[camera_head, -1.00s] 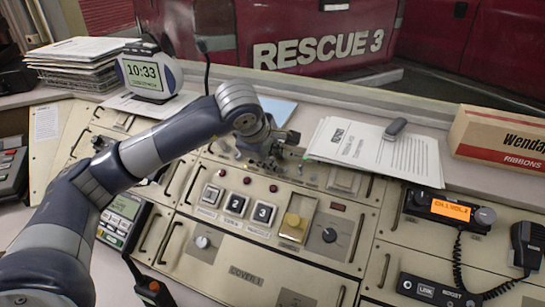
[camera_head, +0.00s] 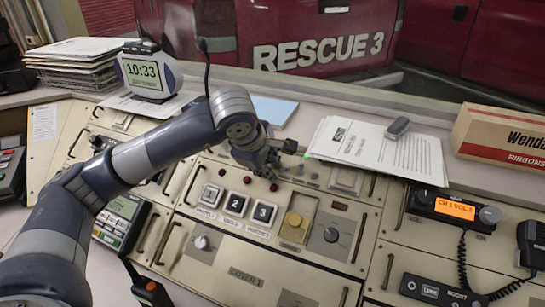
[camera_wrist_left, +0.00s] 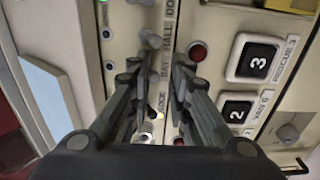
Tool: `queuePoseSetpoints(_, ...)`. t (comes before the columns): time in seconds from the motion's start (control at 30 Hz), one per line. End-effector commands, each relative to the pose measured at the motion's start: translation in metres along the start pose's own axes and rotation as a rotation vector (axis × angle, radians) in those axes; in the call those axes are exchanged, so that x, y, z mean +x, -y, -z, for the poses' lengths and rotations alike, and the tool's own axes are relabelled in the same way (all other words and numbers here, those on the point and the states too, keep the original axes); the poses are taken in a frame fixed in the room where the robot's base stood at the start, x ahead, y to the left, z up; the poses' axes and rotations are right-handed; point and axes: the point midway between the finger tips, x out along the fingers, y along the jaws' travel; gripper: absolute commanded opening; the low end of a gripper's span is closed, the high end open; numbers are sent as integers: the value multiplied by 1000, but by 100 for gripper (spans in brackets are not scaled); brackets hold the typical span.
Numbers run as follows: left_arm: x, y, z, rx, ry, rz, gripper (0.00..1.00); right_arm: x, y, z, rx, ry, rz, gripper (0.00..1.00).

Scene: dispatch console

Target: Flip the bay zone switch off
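My left gripper (camera_head: 272,160) is low over the upper part of the cream console panel (camera_head: 215,270), behind the numbered buttons, and covers most of the small switch row there. In the left wrist view the left gripper (camera_wrist_left: 156,72) has its two fingers apart, one on each side of a strip of small metal toggle switches. A metal toggle (camera_wrist_left: 158,113) shows low between the fingers. I cannot tell whether a finger touches a switch, nor which way the bay switch is tilted. My right gripper is not in view.
Papers (camera_head: 375,150) lie behind right. A clock (camera_head: 146,73) and a paper stack (camera_head: 75,65) stand back left.

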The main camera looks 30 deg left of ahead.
Motion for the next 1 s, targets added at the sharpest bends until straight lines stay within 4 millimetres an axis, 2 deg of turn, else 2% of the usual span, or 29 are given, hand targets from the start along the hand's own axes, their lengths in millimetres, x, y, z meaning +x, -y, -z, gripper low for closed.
queuePoseSetpoints(0.17, -3, -2, 1, -2, -2, -5, 18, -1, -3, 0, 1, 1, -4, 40)
queuePoseSetpoints(0.6, -38, -4, 1, -2, -1, -8, 18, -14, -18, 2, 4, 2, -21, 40)
queuePoseSetpoints(0.8, -54, -4, 1, -1, 0, -9, 18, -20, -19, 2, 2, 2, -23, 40)
queuePoseSetpoints(1.0, -62, -2, 1, -1, 0, -7, 18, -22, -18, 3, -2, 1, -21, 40)
